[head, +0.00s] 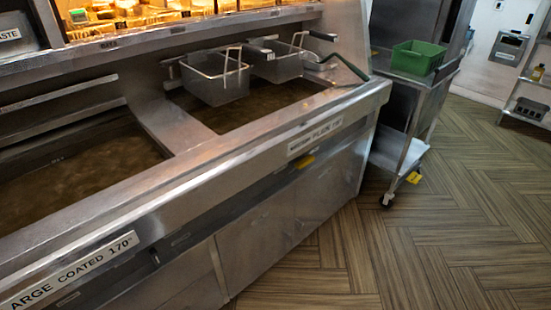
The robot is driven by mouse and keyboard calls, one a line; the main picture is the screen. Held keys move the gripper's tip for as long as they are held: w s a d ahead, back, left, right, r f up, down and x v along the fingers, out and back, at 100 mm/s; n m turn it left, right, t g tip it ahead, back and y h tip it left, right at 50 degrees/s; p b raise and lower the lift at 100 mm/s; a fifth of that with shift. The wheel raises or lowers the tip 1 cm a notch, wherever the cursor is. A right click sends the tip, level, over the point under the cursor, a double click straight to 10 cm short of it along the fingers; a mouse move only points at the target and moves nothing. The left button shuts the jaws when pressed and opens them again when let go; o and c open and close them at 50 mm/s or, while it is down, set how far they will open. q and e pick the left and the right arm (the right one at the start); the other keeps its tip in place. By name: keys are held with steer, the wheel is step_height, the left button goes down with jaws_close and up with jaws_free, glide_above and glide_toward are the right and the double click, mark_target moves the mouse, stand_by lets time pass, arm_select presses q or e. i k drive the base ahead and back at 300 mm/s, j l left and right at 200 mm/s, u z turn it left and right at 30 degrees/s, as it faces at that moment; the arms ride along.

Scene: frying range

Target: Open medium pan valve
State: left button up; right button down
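The frying range (215,150) runs from the lower left to the upper right. Its farther pan (255,108) holds brown oil and has a label (315,136) on the front rim, too small to read fully. Just below that label a small yellow piece (305,162) shows on the front; I cannot tell if it is a valve handle or how it is set. A small dark piece (155,258) sits on the front of the nearer pan, by the label (70,275) reading "LARGE COATED 170°". Neither of my grippers is in view.
Wire baskets (215,78) hang over the back of the farther pan. Cabinet doors (255,240) close the range's lower front. A metal cart (400,150) with a green crate (418,57) stands beyond the range's far end. The wood-patterned floor (400,250) in front is clear.

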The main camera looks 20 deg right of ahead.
mark_target(302, 163)
steer(key=i+l+u, duration=0.15)
steer(key=l, duration=0.25)
steer(key=i+l+u, duration=0.2)
steer(key=l, duration=0.25)
steer(key=i+l+u, duration=0.15)
steer(key=l, duration=0.3)
steer(key=i+l+u, duration=0.2)
steer(key=l, duration=0.25)
steer(key=l+u, duration=0.15)
steer(key=l, duration=0.35)
steer(key=k, duration=0.05)
